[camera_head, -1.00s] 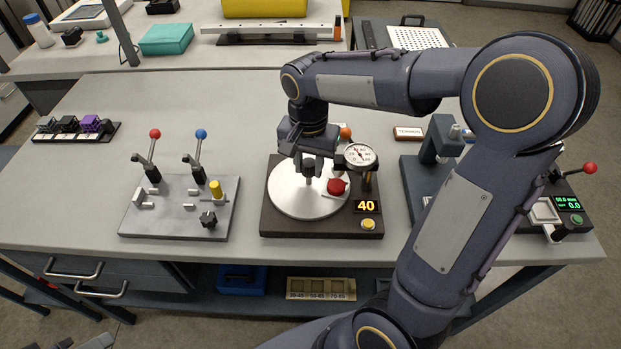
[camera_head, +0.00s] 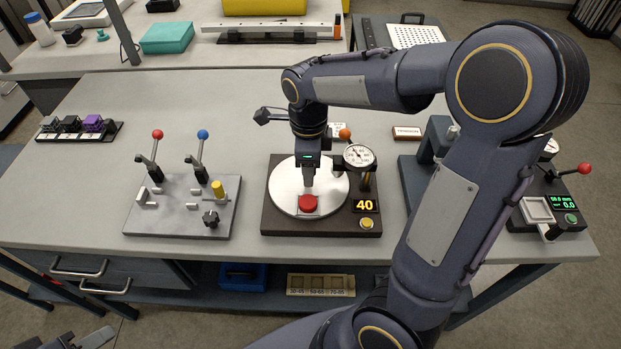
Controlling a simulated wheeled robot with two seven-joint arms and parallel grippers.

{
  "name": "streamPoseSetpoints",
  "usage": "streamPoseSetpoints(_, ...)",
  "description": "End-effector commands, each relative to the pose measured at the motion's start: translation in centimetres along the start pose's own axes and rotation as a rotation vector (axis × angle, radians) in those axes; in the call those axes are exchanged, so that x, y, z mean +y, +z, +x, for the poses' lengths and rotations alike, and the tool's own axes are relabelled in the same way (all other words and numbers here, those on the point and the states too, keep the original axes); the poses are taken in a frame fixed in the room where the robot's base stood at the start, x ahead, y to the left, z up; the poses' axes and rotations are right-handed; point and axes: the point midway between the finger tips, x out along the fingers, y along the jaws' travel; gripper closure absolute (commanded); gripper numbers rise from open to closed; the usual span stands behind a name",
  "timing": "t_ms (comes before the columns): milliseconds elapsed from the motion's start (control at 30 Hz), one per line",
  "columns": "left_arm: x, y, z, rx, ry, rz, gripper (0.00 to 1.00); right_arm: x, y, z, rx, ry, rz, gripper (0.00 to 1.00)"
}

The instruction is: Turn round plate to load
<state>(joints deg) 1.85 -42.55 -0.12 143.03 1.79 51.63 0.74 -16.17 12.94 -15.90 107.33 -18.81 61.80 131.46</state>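The round plate (camera_head: 283,193) is a pale disc on a dark square base (camera_head: 277,227). A red knob (camera_head: 308,203) on a small square mount sits near the plate's front edge. My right gripper (camera_head: 308,180) points down over the middle of the plate, just behind the red knob. It is seen edge-on, so its finger gap is hidden, and I cannot tell whether it touches anything. Grey parts at the bottom left corner (camera_head: 84,339) look like my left gripper, cut by the frame edge; its opening is unclear.
A dial gauge (camera_head: 358,157), an orange display reading 40 (camera_head: 364,205) and a yellow button (camera_head: 366,223) are on the base's right side. A lever fixture (camera_head: 180,215) stands left, a dark press (camera_head: 435,150) right. Bare table lies between fixture and base.

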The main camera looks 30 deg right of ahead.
Motion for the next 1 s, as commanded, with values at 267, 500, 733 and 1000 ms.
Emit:
streamPoseSetpoints(267, 0.0, 0.0, -0.1, 0.0, 0.0, 0.0, 0.64, 0.0, 0.0, -0.1, 0.0, -0.001, -0.001, 0.51)
streamPoseSetpoints(500, 0.8, -0.9, -1.8, 0.0, 0.0, 0.0, 0.64, 0.0, 0.0, -2.4, -0.001, -0.001, -0.002, 0.51)
streamPoseSetpoints(733, 1.8, -1.9, -3.8, 0.0, 0.0, 0.0, 0.64, 0.0, 0.0, -5.2, -0.001, -0.002, -0.002, 0.51)
streamPoseSetpoints(1000, 1.9, -2.0, -4.0, 0.0, 0.0, 0.0, 0.64, 0.0, 0.0, -5.5, 0.0, -0.001, -0.002, 0.51)
